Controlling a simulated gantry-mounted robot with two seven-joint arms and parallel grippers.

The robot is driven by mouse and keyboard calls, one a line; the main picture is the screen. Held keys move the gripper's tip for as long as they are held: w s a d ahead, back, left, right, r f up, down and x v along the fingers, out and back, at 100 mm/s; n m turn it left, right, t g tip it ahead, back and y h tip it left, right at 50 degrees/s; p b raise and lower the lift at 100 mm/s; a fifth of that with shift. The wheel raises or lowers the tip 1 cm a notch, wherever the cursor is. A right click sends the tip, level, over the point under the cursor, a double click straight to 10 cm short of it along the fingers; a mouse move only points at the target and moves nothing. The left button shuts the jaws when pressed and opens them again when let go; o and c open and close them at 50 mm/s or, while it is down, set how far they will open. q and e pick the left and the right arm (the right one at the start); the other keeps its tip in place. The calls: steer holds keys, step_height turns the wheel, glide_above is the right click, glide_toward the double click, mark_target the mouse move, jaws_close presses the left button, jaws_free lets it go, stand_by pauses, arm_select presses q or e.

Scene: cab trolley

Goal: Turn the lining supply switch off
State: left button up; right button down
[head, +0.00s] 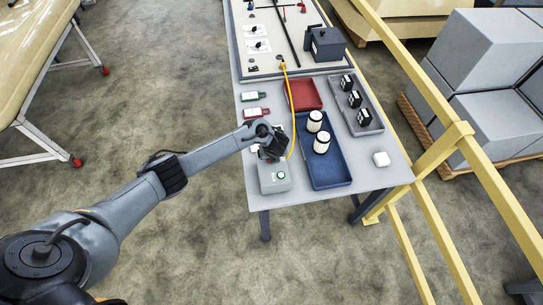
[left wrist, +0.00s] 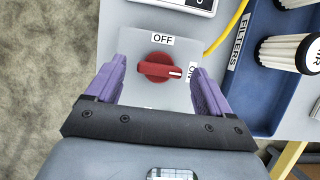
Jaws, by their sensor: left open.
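The supply switch is a red rotary knob (left wrist: 155,68) on a grey plate, in the left wrist view. An OFF label (left wrist: 163,41) is above it and an ON label (left wrist: 191,72) at its right. The knob's white mark points right, toward ON. My left gripper (left wrist: 159,70) is open, with one purple finger on each side of the knob; I cannot tell whether they touch it. In the head view, my left gripper (head: 273,152) is over the grey switch box (head: 274,184) and hides the knob. My right gripper is not in view.
A yellow cable (head: 290,105) runs close beside the gripper. A blue tray (head: 329,178) with white filters is just right, and a red tray (head: 303,94) lies behind. A grey tray (head: 372,125) holds black items. A yellow railing (head: 420,80) borders the trolley's right side.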

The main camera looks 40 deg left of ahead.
arm_select(q)
steer(key=shift+w+a+f, duration=0.1)
steer(key=shift+f, duration=0.25)
steer(key=c, duration=1)
steer(key=shift+c, duration=0.2)
